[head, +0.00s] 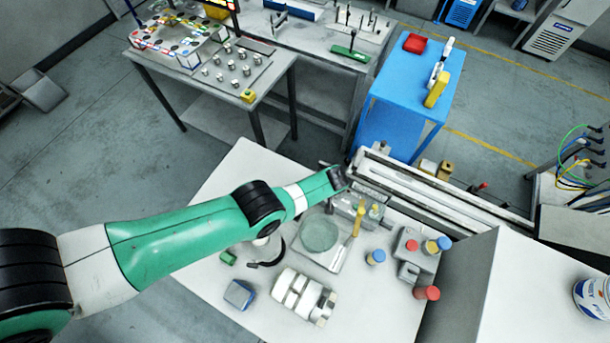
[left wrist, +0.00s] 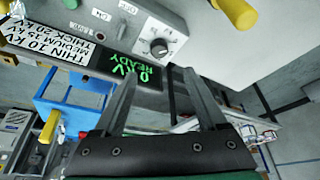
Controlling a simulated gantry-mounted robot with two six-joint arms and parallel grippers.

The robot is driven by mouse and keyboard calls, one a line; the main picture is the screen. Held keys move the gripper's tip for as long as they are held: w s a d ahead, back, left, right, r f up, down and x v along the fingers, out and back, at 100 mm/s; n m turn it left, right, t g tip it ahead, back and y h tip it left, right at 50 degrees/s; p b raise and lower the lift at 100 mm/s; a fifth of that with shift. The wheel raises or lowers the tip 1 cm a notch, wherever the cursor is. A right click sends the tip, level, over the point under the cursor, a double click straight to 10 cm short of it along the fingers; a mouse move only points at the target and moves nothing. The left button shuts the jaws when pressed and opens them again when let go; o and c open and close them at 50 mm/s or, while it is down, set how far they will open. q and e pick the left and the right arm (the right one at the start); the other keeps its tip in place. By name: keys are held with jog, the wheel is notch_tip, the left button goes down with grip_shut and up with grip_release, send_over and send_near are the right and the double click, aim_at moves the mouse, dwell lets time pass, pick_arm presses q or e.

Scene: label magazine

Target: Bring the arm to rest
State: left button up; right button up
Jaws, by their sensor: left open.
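My left arm reaches in from the left over the white table (head: 222,185) in the head view. My left gripper (head: 337,178) is at the table's far side, near the end of a long rail unit (head: 440,190); its fingers are hard to make out there. In the left wrist view the gripper (left wrist: 162,78) has its two fingers apart with nothing between them. Beyond the fingertips is a grey control box (left wrist: 178,22) with a knob and a lit green display (left wrist: 132,68). My right gripper is in neither view.
On the white table stand a round pale green disc (head: 319,234), a white block unit (head: 303,296), a blue box (head: 239,294), a blue-capped jar (head: 375,257) and a red-capped piece (head: 427,293). A blue table (head: 392,85) stands behind. Bare tabletop shows at left.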

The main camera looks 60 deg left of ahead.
pick_arm(q)
jog(key=shift+d+r, duration=0.15)
jog(key=shift+r, duration=0.05)
dwell(0.4)
